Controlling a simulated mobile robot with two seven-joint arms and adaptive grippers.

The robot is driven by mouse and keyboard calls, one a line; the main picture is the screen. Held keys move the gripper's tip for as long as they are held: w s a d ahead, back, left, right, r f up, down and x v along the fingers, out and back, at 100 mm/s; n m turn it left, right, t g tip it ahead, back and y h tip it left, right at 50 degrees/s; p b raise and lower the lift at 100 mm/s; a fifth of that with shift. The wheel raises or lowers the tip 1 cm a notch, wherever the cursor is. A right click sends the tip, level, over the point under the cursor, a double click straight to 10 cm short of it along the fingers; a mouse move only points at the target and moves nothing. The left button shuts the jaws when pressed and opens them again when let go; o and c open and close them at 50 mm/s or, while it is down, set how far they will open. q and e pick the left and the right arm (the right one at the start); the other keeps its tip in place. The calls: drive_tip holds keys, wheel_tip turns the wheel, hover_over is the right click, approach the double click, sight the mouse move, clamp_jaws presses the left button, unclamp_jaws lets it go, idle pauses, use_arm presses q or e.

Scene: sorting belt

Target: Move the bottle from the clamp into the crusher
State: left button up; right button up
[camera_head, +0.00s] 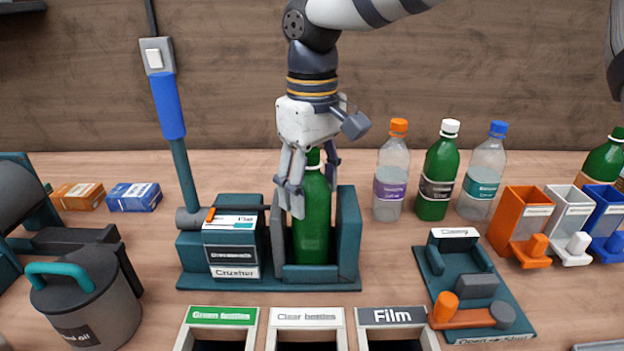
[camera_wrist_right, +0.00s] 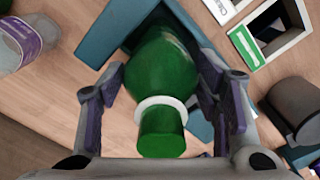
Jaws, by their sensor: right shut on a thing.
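The green bottle (camera_head: 312,215) stands upright in the crusher (camera_head: 348,235), between its teal walls. My right gripper (camera_head: 305,185) comes down from above and is shut on the bottle's upper part. In the right wrist view the bottle (camera_wrist_right: 165,75) shows cap first, with its green cap and white neck ring between the fingers (camera_wrist_right: 165,100). The crusher's lever with a blue grip (camera_head: 168,105) stands up at its left. The clamp (camera_head: 470,285), at the right front, holds no bottle. My left gripper is not in view.
Several bottles (camera_head: 438,175) stand right of the crusher. Bins for green bottles (camera_head: 220,316), clear bottles (camera_head: 307,318) and film (camera_head: 392,317) line the front. A grey can (camera_head: 85,305) is at left; orange and blue boxes (camera_head: 134,197) lie behind it.

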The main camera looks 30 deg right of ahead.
drive_tip(key=shift+f, duration=0.15)
drive_tip(key=o, duration=1)
drive_tip(key=shift+c, duration=0.2)
wheel_tip(320, 180, up, 12)
drive_tip(key=shift+r, duration=0.1)
